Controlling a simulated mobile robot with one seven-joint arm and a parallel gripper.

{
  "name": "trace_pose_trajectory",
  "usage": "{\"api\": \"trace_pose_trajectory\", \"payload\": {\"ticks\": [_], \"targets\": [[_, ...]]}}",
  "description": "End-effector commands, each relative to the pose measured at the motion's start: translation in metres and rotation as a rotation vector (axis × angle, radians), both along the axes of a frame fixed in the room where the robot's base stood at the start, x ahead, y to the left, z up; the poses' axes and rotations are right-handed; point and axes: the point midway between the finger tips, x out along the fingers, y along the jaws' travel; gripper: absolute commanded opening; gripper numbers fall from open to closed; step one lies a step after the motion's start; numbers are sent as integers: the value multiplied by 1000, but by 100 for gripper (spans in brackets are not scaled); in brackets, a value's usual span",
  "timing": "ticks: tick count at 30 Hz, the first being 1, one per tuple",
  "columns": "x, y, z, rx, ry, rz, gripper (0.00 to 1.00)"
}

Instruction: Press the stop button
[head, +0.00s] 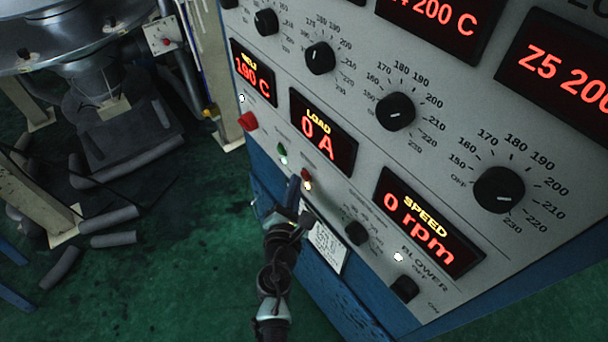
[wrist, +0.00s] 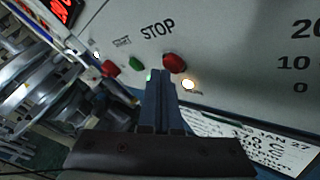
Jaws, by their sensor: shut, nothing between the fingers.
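The red stop button (head: 307,173) is on the grey control panel, and in the wrist view it shows as a red knob (wrist: 174,63) below the printed word STOP. My gripper (head: 294,184) is shut and empty, just left of and slightly below the stop button in the head view. In the wrist view, the blue fingertips (wrist: 160,74) lie just below and left of the red knob. I cannot tell how far they are from the panel face. The green button (head: 281,149) sits up and left of the stop button.
A lit lamp (head: 308,186) is just below the stop button. A larger red knob (head: 248,121) is farther up and left. The load display (head: 324,134) reads 0 A and the speed display (head: 428,222) 0 rpm. A paper label (head: 327,247) is below.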

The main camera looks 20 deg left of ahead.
Motion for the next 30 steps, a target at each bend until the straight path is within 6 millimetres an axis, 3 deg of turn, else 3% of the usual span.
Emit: {"api": "trace_pose_trajectory", "payload": {"ticks": [30], "targets": [[6, -5, 0, 0, 0, 0, 0]]}}
